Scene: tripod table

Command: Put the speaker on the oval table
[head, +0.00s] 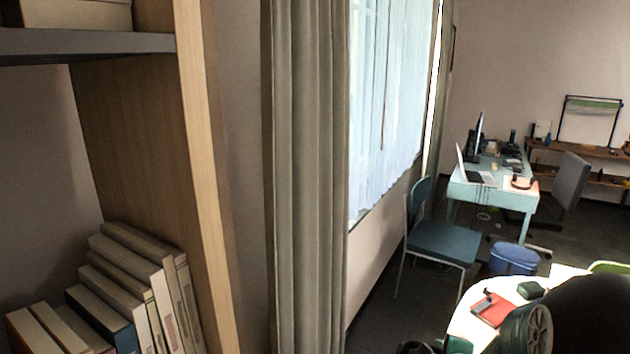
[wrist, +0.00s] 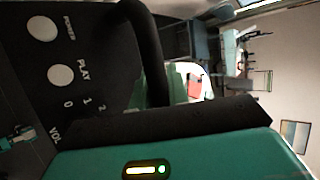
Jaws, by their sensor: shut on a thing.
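The speaker (wrist: 95,90) fills the left of the wrist view, very close to the camera. Its black face has pale round knobs and the labels POWER, PLAY and VOL, turned sideways. My gripper (wrist: 150,105) is shut on the speaker; its fingertips are mostly hidden by the dark parts. The oval table (head: 465,325) has a pale top at the lower right of the head view, partly covered by parts that look like my arm. It also shows small and bright in the wrist view (wrist: 208,78). I cannot make out the speaker in the head view.
A red book (head: 494,310) and a small dark green box (head: 531,290) lie on the oval table. A blue chair (head: 440,243), a blue bin (head: 514,259) and a desk (head: 489,185) stand behind it. A bookshelf (head: 150,130) and curtain (head: 308,180) are close on the left.

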